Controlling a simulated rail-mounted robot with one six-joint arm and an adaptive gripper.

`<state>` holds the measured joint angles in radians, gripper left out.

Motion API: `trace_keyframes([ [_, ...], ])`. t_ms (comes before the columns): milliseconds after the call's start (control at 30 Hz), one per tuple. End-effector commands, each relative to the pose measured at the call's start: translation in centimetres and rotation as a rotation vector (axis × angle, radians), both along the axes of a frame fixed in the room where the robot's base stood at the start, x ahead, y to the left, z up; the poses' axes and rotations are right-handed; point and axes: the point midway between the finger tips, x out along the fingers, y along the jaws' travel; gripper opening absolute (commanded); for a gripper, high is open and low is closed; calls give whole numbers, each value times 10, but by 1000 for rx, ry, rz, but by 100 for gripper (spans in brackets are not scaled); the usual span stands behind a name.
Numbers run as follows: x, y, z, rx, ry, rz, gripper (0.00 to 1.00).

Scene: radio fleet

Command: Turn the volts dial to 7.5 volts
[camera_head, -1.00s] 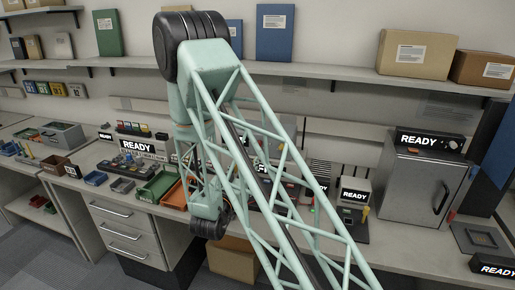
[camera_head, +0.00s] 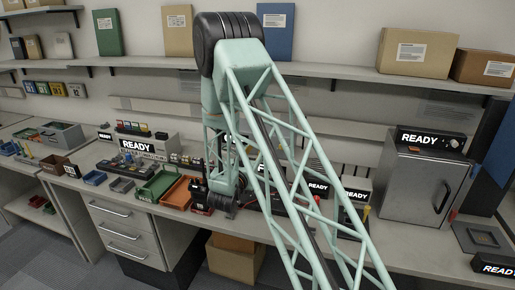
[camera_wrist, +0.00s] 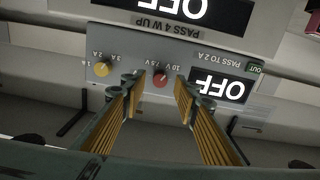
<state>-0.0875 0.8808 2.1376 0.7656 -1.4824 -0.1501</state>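The volts dial (camera_wrist: 160,79) is a small red knob on a grey panel (camera_wrist: 119,57) in the wrist view, where the lettering is upside down. Labels reading 10V and 7.5V are beside it; its exact pointer setting is too small to tell. My gripper (camera_wrist: 162,92) is open, with dark fingers and ribbed yellow pads. Its tips are apart on either side of the red knob in the picture. I see no contact, and the depth gap is unclear. In the head view, the dial and fingertips cannot be made out behind my arm.
A yellow knob (camera_wrist: 102,68) with amp labels is beside the red one. An OFF display (camera_wrist: 222,88) is on the other side. In the head view, an orange tray (camera_head: 178,192), a green tray (camera_head: 157,186) and a metal cabinet (camera_head: 416,190) share the bench.

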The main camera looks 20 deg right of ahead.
Motion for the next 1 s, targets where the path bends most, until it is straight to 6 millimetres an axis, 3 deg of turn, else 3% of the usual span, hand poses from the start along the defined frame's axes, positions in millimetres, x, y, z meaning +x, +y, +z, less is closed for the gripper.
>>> trace_keyframes([
  [233,16,-12,0,0,0,0,28],
  [667,19,-15,0,0,1,1,28],
  [933,19,-15,0,0,1,1,4],
  [1000,19,-15,0,0,1,1,4],
])
